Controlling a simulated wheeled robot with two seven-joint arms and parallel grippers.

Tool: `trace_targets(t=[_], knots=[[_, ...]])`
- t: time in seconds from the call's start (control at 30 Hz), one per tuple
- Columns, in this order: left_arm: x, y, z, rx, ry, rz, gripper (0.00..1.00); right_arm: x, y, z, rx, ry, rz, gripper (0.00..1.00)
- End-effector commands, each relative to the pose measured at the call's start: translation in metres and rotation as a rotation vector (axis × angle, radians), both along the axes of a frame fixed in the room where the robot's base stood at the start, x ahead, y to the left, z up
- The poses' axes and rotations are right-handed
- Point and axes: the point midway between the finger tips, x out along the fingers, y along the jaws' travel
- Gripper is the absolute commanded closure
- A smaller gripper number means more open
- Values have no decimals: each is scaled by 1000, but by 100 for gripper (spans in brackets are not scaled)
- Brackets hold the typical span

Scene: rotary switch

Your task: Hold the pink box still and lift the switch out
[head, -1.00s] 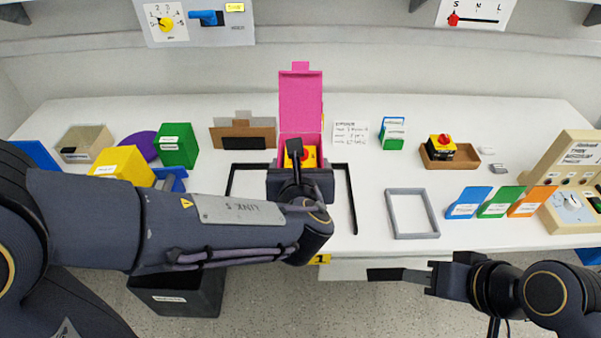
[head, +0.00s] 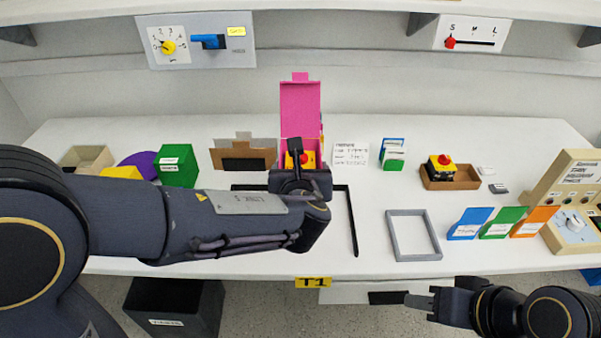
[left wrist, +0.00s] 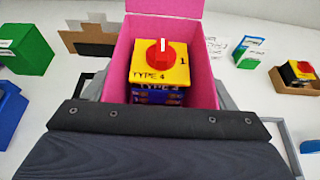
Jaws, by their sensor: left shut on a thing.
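The pink box (head: 300,108) stands on the table with its lid up. It also shows in the left wrist view (left wrist: 121,62). Inside it sits the switch (left wrist: 160,70), a yellow plate with a red knob and "TYPE 4" lettering over a blue body. The switch also shows in the head view (head: 306,158). My left gripper (head: 298,178) is at the near side of the box, with grey fingers along both side walls, shut on the box. My right gripper (head: 418,300) hangs off the table's front edge at the lower right, away from the box; its jaw gap is unclear.
A black frame outline (head: 351,215) and a grey frame (head: 393,235) lie nearby. A brown tray (head: 436,184) holds another red-knobbed switch. Blue, green and orange card holders (head: 498,229) stand at right. A dark bin (head: 165,305) is below the table.

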Motion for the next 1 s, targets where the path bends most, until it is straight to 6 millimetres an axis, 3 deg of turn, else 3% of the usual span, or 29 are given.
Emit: trace_targets(t=[0.37, 1.0], knots=[[0, 0, -3, 0, -1, 0, 45, 0, 0, -4, 0, 0, 0, 64], [0, 0, -42, 0, -2, 0, 45, 0, 0, -42, 0, 0, 0, 64]])
